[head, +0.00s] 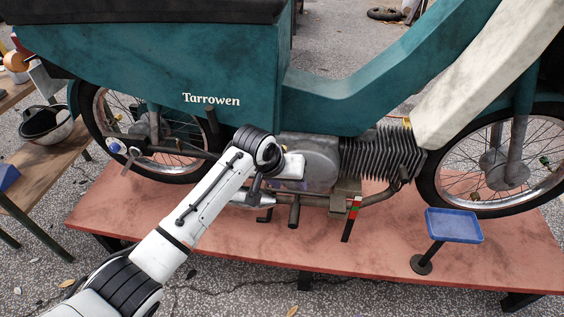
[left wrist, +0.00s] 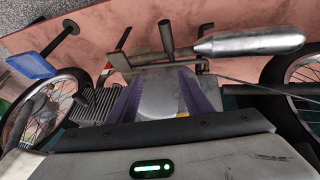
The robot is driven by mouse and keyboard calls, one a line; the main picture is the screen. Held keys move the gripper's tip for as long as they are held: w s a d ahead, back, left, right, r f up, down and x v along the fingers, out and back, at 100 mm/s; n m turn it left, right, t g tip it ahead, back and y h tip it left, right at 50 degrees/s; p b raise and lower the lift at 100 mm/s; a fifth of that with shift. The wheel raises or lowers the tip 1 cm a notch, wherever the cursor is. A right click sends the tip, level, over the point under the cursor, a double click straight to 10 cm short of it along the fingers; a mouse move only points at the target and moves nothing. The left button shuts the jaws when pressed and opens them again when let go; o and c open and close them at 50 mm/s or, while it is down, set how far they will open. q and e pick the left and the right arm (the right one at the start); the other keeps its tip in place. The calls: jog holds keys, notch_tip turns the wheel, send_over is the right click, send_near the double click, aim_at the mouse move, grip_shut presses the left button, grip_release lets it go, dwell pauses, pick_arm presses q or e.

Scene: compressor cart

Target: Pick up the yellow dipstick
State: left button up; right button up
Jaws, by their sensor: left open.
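My left gripper (head: 290,168) is at the engine of the teal moped, in front of the grey rounded engine cover (head: 322,158). In the left wrist view its two purple-grey fingers (left wrist: 165,82) are spread apart, with the engine cover (left wrist: 158,100) seen between them and nothing held. A small yellow bit (left wrist: 182,110), possibly the dipstick, shows near the base of the gap, mostly hidden by my gripper body. I cannot make out the dipstick in the head view, where my arm covers that part of the engine. My right gripper is not in view.
The moped (head: 215,70) stands on a red platform (head: 235,235). A blue tray on a stand (head: 454,225) is at the right front. A wooden bench (head: 45,185) with a helmet is at left.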

pick_arm(q)
jog(key=w+a+r+y+b, duration=0.2)
jog(key=w+r, duration=0.3)
jog(key=r, duration=0.6)
jog(key=shift+n+y, duration=0.3)
jog(key=b+x, duration=0.1)
jog(key=x, duration=0.5)
jog(key=b+x, duration=0.1)
jog(key=x, duration=0.2)
jog(key=shift+s+a+f+b, duration=0.1)
jog(key=shift+s+f+b, duration=0.2)
jog(key=shift+b, duration=0.1)
jog(key=shift+w+f, duration=0.15)
jog(key=shift+f, duration=0.1)
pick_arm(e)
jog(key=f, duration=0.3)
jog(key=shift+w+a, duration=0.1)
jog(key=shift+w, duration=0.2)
pick_arm(q)
jog(key=c, duration=1.1)
jog(key=shift+o, duration=0.2)
